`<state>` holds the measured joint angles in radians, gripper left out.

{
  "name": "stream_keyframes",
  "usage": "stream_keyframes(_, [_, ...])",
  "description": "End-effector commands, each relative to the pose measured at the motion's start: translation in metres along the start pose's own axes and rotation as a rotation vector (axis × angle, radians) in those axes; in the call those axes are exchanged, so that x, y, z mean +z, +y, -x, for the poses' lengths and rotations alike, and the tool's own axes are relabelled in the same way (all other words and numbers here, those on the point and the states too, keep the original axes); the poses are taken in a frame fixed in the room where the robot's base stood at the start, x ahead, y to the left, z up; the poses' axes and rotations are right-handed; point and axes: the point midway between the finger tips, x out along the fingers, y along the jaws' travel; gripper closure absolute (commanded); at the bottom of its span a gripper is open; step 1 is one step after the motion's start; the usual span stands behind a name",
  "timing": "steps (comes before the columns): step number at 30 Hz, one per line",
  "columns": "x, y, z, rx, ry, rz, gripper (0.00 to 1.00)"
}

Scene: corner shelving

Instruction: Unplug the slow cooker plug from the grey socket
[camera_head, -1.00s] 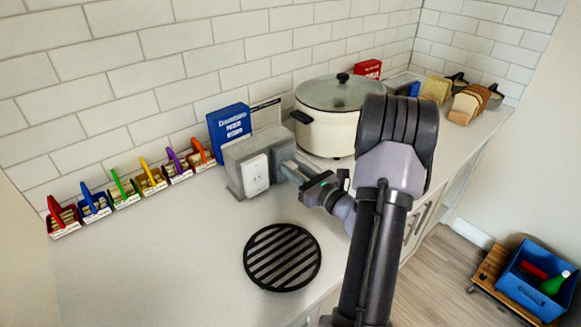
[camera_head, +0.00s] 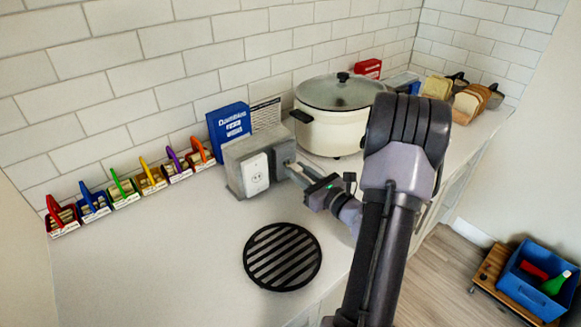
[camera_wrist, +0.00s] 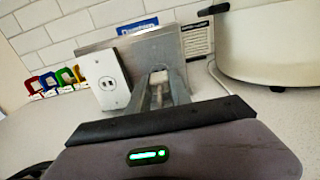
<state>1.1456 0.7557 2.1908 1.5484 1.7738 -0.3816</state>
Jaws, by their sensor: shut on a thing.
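The grey socket block (camera_head: 236,172) stands on the counter near the tiled wall; it also shows in the wrist view (camera_wrist: 128,50). Its white outlet plate (camera_head: 255,174) faces front, with bare slots in the wrist view (camera_wrist: 107,80). My gripper (camera_head: 291,170) is at the block's right side. In the wrist view its fingers (camera_wrist: 158,84) are shut on a small pale piece, the slow cooker plug (camera_wrist: 157,96). The fingers hide most of the plug, and I cannot tell whether its prongs are in the socket. The cream slow cooker (camera_head: 328,132) stands behind, to the right.
A pale cord (camera_wrist: 215,76) runs by the cooker in the wrist view. A blue box (camera_head: 229,123) and a printed card (camera_head: 266,113) stand behind the block. A black round trivet (camera_head: 282,257) lies in front. Several small coloured caddies line the wall at left. The front-left counter is clear.

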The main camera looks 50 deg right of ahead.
Motion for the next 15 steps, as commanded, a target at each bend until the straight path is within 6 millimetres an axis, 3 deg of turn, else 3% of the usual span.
stream_keyframes(15, [0.0, -0.001, 0.021, -0.001, -0.001, 0.0, 1.0])
